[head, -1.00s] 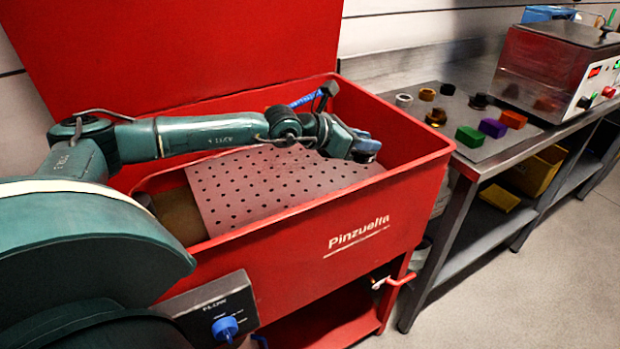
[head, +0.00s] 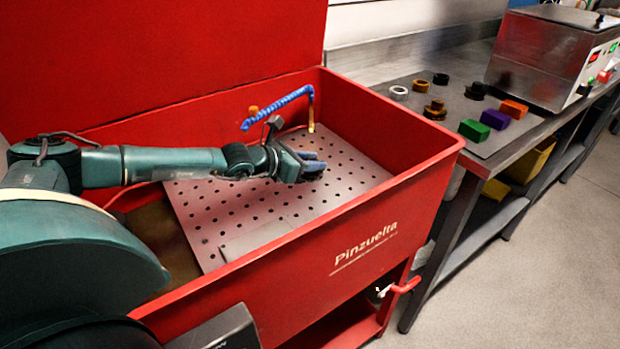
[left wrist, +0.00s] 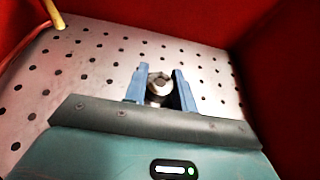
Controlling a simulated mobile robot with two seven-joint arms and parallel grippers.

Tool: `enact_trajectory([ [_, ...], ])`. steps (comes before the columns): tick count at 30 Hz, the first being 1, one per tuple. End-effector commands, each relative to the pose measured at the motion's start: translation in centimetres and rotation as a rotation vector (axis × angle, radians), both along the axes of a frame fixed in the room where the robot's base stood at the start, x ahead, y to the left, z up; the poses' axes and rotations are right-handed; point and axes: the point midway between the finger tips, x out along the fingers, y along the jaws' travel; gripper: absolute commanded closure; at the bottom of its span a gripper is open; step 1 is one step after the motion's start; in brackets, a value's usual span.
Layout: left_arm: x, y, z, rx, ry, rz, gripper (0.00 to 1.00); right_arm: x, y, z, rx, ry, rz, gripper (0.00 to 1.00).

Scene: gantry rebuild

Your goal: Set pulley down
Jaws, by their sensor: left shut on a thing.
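My left gripper (head: 312,166) is inside the red parts washer (head: 375,250), over its perforated grey tray (head: 345,185). In the left wrist view the blue fingers (left wrist: 160,88) are shut on a small round grey metal piece, which looks like the pulley (left wrist: 159,84). The perforated tray (left wrist: 100,60) lies beneath it. I cannot tell whether the pulley touches the tray. In the head view the pulley is hidden by the gripper. My right gripper is not in view.
A blue hose with a brass nozzle (head: 311,127) hangs at the washer's back. Red walls enclose the tray. On the steel bench at right stand rings, a green block (head: 474,130), a purple block (head: 495,119), an orange block (head: 514,109) and a steel machine (head: 545,60).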

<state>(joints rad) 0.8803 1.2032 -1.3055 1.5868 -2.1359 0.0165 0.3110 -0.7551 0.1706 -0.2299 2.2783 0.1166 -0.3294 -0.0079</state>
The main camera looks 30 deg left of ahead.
Motion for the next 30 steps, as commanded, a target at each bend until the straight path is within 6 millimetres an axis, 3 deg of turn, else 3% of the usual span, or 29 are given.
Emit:
enact_trajectory([
  [11,0.1,0.0,-4.0,-0.002,-0.003,0.000,1.00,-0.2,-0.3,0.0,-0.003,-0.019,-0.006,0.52],
  [22,0.1,0.0,-4.4,-0.002,-0.005,0.001,1.00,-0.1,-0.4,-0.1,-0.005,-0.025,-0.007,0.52],
  [23,0.0,0.0,-4.5,0.000,-0.002,0.001,0.72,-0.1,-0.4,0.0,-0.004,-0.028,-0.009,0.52],
  [30,0.0,0.0,-4.4,0.000,-0.001,0.001,0.52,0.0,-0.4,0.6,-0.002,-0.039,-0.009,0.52],
])
